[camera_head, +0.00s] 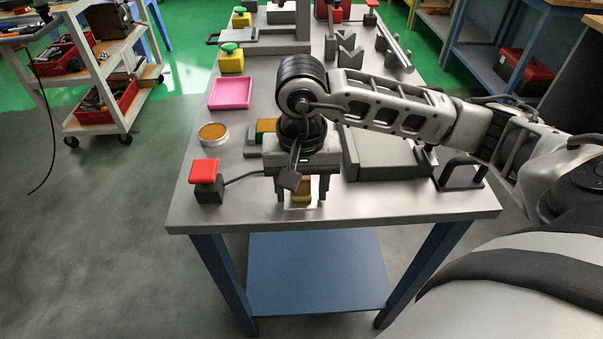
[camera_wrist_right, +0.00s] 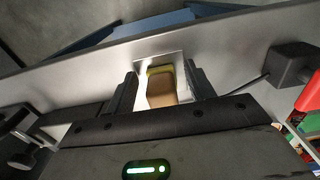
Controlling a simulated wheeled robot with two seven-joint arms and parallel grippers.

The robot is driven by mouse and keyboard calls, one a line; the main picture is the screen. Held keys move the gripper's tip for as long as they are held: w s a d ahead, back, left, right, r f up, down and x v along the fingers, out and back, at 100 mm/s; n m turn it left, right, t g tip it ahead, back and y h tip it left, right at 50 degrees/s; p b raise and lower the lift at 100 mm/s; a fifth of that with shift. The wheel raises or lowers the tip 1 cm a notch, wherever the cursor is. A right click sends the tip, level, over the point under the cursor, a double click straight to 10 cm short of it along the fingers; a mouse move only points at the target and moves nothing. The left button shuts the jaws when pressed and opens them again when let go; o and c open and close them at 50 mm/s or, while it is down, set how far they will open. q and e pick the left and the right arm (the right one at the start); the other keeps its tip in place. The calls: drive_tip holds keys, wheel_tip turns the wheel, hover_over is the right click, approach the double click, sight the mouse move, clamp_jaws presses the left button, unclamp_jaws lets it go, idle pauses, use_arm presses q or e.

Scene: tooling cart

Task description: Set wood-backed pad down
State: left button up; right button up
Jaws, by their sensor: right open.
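The wood-backed pad (camera_head: 302,188) is a small block with a brown wooden face and a yellow-green edge, near the front edge of the metal table. In the right wrist view the pad (camera_wrist_right: 162,88) lies on or just above a pale square (camera_wrist_right: 174,58); contact is unclear. My right gripper (camera_head: 301,193) points down over the pad with its fingers open, one on each side. In the wrist view gaps show between pad and fingers (camera_wrist_right: 161,84). The gripper body hides part of the pad in the head view. My left gripper is not in view.
A red button on a dark box (camera_head: 205,178) with a cable stands left of the gripper. A round orange-topped tin (camera_head: 213,133), a pink tray (camera_head: 231,93) and a green-and-orange block (camera_head: 266,128) lie farther back. A grey plate (camera_head: 380,160) lies right. The table's front edge is close.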

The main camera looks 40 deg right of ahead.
sight(302, 181)
wheel_tip(302, 181, up, 11)
drive_tip(key=shift+f, duration=0.1)
drive_tip(key=shift+r, duration=0.8)
